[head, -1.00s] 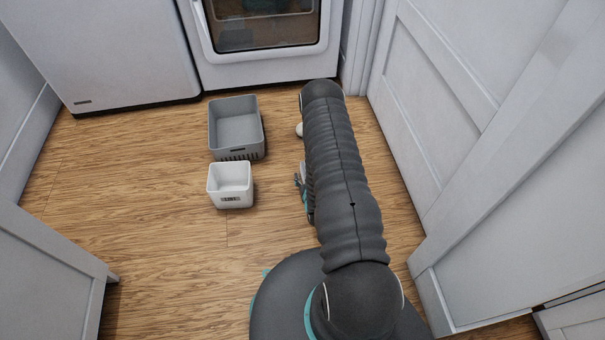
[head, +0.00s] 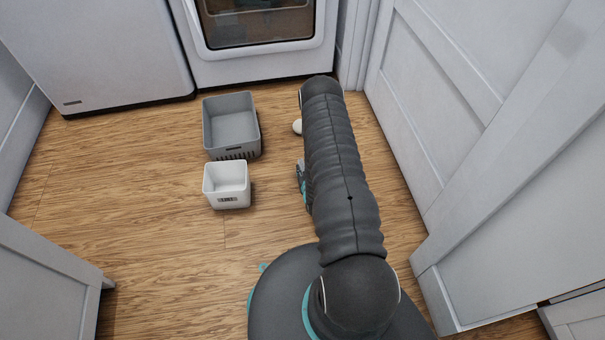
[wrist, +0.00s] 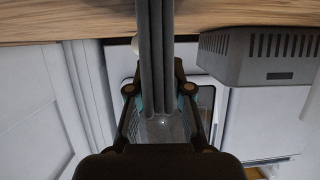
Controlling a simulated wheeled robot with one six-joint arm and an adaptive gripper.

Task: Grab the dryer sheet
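In the wrist view, which looks upside down, a dark grey folded strip (wrist: 155,55) runs from between my fingers to the picture's top edge. It looks like the dryer sheet, bunched in long folds. My gripper (wrist: 160,100) has its teal-padded fingers on both sides of it and appears closed on it. In the head view, my gripper (head: 301,187) shows only partly at the left side of my arm, above the floor. A small grey piece shows there. My arm hides the rest.
A grey basket (head: 207,125) and a smaller white bin (head: 236,187) stand on the wooden floor, left of my arm. A small white round thing (head: 297,127) lies beside my arm. The dryer (head: 262,62) is ahead; white panels (head: 445,110) close the right side. Floor at left is clear.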

